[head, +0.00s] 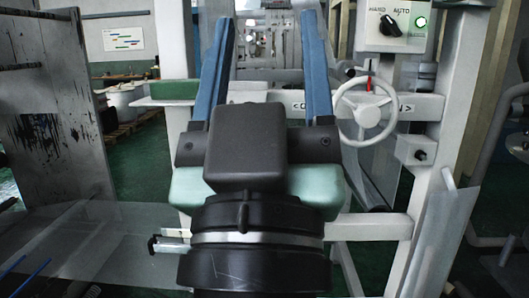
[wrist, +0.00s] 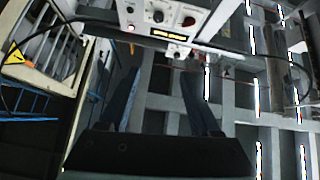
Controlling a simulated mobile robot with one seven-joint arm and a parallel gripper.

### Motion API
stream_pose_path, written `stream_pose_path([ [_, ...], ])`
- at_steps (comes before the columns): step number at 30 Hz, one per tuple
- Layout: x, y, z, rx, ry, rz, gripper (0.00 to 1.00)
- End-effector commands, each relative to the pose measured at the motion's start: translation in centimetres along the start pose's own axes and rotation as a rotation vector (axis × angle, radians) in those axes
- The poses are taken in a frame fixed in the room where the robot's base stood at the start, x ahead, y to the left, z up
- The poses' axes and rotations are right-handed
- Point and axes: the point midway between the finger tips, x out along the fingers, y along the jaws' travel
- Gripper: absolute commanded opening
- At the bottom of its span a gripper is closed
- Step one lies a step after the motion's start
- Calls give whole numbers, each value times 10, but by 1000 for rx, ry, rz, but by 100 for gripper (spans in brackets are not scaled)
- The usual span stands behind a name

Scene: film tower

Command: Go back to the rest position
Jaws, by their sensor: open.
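My gripper (head: 268,28) reaches away from me in the middle of the head view, with its dark wrist in front. Its two long blue fingers stand wide apart with nothing held between them. In the wrist view my gripper (wrist: 161,78) shows the same two fingers apart over a dark gap. The fingers point toward the pale machine frame (head: 433,150). The head view does not show clearly whether they touch anything.
A scuffed grey panel (head: 55,125) stands at left. A control panel (wrist: 165,20) shows in the wrist view. Green floor (head: 130,150) is visible behind.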

Motion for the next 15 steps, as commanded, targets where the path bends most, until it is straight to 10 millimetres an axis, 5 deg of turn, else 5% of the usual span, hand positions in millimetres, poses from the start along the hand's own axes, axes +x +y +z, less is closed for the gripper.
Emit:
stream_pose_path([
  [2, 2, 8, -45, 155, 103, -27, 64],
  [15, 90, 14, -128, 138, 74, -28, 64],
])
